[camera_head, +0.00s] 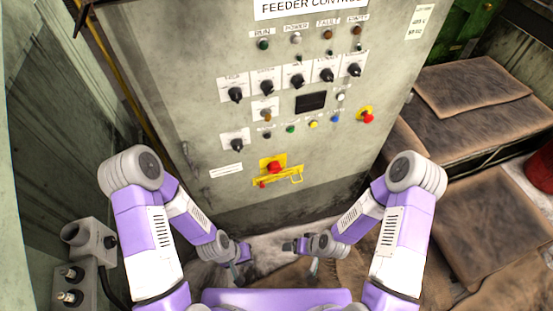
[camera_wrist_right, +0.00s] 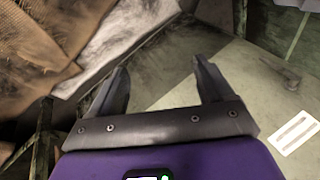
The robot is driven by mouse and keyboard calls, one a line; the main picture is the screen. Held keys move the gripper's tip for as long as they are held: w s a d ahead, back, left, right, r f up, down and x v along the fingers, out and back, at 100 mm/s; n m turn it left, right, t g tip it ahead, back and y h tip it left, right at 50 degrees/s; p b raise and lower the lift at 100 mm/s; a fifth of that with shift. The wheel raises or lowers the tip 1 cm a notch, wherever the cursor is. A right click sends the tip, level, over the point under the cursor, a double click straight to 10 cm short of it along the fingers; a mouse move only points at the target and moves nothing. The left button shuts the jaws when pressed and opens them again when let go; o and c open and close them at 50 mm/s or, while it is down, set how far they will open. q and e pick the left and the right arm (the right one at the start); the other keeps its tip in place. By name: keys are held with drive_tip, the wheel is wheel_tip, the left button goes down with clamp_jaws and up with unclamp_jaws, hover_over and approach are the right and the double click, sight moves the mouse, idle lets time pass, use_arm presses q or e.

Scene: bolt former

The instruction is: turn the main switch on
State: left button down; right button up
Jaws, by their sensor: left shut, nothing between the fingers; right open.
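The grey feeder control cabinet (camera_head: 200,120) stands in front of me with rows of switches on its face. Low on it, a red knob (camera_head: 274,167) sits on a yellow plate with a yellow handle-like bar (camera_head: 290,178) beneath. Black rotary knobs, one of them the upper left knob (camera_head: 235,95), fill the middle. I cannot read which control is the main switch. My left gripper (camera_head: 243,262) is shut and empty, low in front of the cabinet. My right gripper (camera_head: 290,247) is to its right, also below the panel; the right wrist view shows its fingers (camera_wrist_right: 160,68) apart and empty.
A red button on a yellow base (camera_head: 367,116) is at the panel's right. Brown covered blocks (camera_head: 480,85) stand on the right. A grey socket box (camera_head: 90,238) is at lower left. A white label (camera_wrist_right: 294,132) shows in the right wrist view.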

drive_tip(key=w+a+n+t+y+p, duration=0.1)
drive_tip(key=w+a+n+t+y, duration=0.15)
drive_tip(key=w+a+t, duration=0.45)
drive_tip(key=n+t+h+p, duration=0.1)
drive_tip(key=n+t+h, duration=0.1)
drive_tip(key=t, duration=0.6)
approach(276, 172)
drive_tip(key=w, duration=0.2)
drive_tip(key=x, duration=0.2)
drive_tip(key=b+x, duration=0.1)
drive_tip(key=x, duration=0.4)
drive_tip(key=shift+w+a, duration=0.15)
drive_tip(key=shift+a, duration=0.2)
drive_tip(key=shift+c, duration=0.4)
drive_tip(key=c, duration=1)
